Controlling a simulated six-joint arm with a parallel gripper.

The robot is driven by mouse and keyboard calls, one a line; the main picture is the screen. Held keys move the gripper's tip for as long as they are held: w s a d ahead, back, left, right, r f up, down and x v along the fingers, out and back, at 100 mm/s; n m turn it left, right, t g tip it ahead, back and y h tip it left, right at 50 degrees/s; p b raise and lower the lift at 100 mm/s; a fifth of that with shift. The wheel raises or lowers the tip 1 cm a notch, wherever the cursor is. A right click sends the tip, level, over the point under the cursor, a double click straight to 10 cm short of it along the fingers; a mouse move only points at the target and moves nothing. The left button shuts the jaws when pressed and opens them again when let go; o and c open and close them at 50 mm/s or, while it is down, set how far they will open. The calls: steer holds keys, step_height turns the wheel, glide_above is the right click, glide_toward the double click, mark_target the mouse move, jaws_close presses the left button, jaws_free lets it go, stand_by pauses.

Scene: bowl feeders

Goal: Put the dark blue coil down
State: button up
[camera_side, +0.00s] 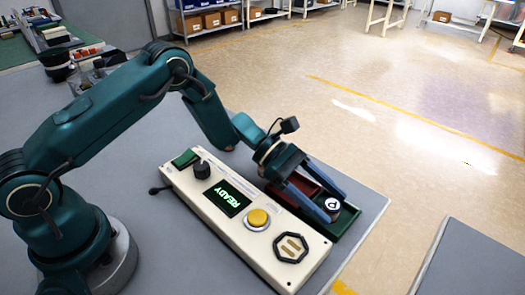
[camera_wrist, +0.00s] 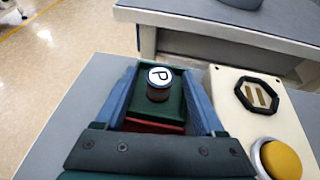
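The coil (camera_side: 332,204) is a short, dark round piece with a white top. In the wrist view the coil (camera_wrist: 158,84) shows a "P" on the top, a dark rim and a brownish side. It stands upright in the green tray (camera_side: 350,222), towards its far end in the wrist view. My gripper (camera_side: 334,208) has two blue fingers reaching down over the tray, one on each side of the coil. In the wrist view my gripper (camera_wrist: 160,72) is open, with a visible gap between each finger and the coil. The coil's underside is hidden.
A cream control box (camera_side: 230,212) lies beside the tray, with a green "READY" display, a yellow button (camera_side: 258,218), a black knob and a hexagonal emblem. A red part (camera_wrist: 150,127) shows in the tray between the fingers. The grey table's edge (camera_side: 372,225) is close beyond the tray.

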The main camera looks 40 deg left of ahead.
steer(key=shift+r, duration=0.1)
steer(key=shift+a+r, duration=0.1)
steer(key=shift+r, duration=0.05)
steer(key=v, duration=1)
steer(key=shift+a, duration=0.3)
steer(key=shift+s+a+r, duration=0.15)
steer(key=shift+a+r, duration=0.15)
steer(key=shift+a, duration=0.15)
steer(key=s+d+r+m+g+y, duration=0.1)
steer(key=s+r+m+g+y, duration=0.1)
steer(key=s+r+m+y, duration=0.5)
steer(key=s+a+r+m+t+y, duration=0.2)
steer(key=s+a+m+t+y, duration=0.3)
steer(key=s+m, duration=0.7)
steer(key=shift+a+m+t+y, duration=0.35)
steer(key=shift+a+y, duration=0.25)
steer(key=shift+a, duration=0.5)
